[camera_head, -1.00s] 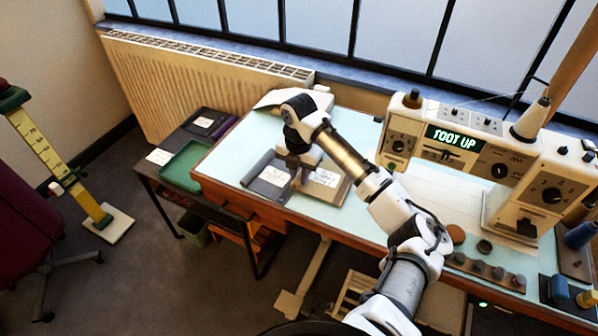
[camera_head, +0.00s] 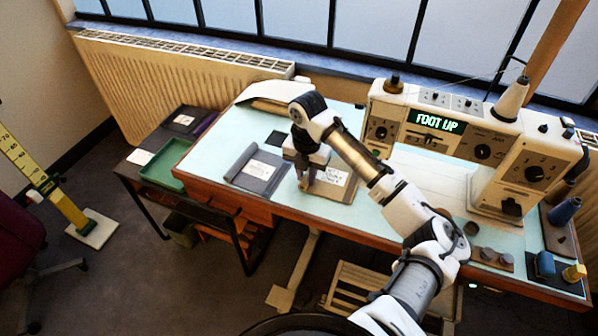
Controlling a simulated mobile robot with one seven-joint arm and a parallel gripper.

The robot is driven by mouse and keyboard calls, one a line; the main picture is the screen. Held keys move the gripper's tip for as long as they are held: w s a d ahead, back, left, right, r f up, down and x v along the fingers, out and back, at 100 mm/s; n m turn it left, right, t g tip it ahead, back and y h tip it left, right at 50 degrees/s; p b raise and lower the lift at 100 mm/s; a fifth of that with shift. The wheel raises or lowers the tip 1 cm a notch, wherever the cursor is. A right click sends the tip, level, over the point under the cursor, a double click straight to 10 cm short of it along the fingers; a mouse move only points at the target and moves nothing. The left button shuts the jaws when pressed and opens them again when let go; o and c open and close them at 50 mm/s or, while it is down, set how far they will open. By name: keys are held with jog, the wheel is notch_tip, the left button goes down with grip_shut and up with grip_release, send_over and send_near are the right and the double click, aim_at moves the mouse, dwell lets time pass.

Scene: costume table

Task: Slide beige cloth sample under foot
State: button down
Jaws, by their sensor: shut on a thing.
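The beige cloth sample (camera_head: 342,191) lies flat on the pale blue table top, with a white label card (camera_head: 335,176) on it. My gripper (camera_head: 306,184) points down at its left edge and is shut on it; the fingertips are small in the picture. The sewing machine (camera_head: 472,125) stands to the right, with a lit display (camera_head: 437,122) reading "FOOT UP". Its foot is not visible; my arm crosses the area below the machine's left end.
A grey sample (camera_head: 240,179) with a label lies just left of my gripper. A small dark square (camera_head: 277,138) lies behind it. A green tray (camera_head: 163,168) sits on a low side table at left. Several knobs and spools stand at the table's right end.

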aim_at(318, 178)
jog(key=shift+s+d, duration=0.25)
jog(key=shift+d, duration=0.85)
jog(key=shift+w+d+b, duration=0.15)
jog(key=shift+w+d, duration=0.05)
jog(key=shift+w, duration=0.4)
jog(key=shift+w+d+b, duration=0.15)
jog(key=shift+w+d, duration=0.05)
jog(key=shift+w, duration=0.35)
jog(key=shift+f, duration=0.15)
jog(key=c, duration=1.2)
grip_release()
